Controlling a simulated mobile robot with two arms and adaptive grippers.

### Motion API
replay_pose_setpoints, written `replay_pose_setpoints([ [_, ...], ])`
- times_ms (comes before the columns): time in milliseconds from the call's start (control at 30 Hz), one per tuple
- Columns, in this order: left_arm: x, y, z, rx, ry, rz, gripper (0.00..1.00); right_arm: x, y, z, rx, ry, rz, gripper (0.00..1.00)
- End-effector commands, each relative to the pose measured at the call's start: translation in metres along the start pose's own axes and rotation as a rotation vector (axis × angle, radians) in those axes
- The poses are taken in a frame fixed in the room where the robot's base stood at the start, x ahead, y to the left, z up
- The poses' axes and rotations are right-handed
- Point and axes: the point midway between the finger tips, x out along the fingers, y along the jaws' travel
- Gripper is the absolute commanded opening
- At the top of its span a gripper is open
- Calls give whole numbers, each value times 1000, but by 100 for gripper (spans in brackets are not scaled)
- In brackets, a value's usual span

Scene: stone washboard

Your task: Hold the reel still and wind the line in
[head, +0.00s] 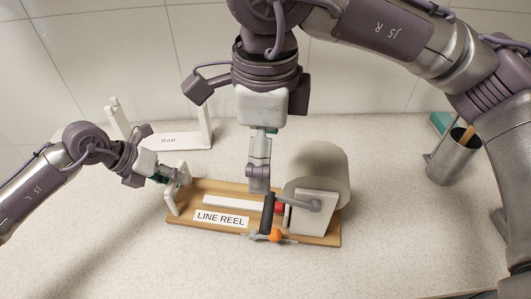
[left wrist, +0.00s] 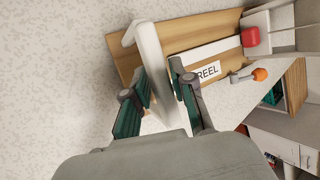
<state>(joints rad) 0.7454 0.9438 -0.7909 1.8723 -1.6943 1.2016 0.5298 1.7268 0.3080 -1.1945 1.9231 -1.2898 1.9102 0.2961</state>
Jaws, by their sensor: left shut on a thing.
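The line reel's wooden board (head: 300,232) lies on the counter with a "LINE REEL" label (head: 222,218). A white handle (head: 170,202) stands at its left end. My left gripper (head: 177,178) is shut on this handle; in the left wrist view the white bar (left wrist: 150,50) passes between its fingers. At the right end is a white block (head: 314,213) with a grey crank and an upright black grip (head: 267,213). My right gripper (head: 259,180) points down just above the grip; its fingers show edge-on, and contact is unclear. A red piece (left wrist: 250,37) and orange knob (left wrist: 260,74) sit nearby.
A large pale round body (head: 325,165) stands behind the white block. A white stand (head: 178,140) is at the back left. A grey cup (head: 453,158) with utensils stands at the right. The front counter is clear.

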Motion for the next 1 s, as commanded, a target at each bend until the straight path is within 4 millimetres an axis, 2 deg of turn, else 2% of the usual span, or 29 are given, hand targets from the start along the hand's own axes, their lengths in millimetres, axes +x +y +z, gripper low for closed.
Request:
replay_pose_setpoints([
  [200,0,0,0,3,0,1,0,0,0,0,0,0,0,100],
  [233,0,0,0,3,0,1,26,0,0,0,0,0,0,100],
  [400,0,0,0,2,0,0,54,1,0,0,0,0,0,100],
  [767,-4,0,0,1,-1,1,54,1,0,0,0,0,0,100],
  [867,-15,1,1,1,-2,1,54,0,0,0,0,0,0,100],
  [1000,-43,1,1,1,-3,4,54,0,0,0,0,0,0,100],
])
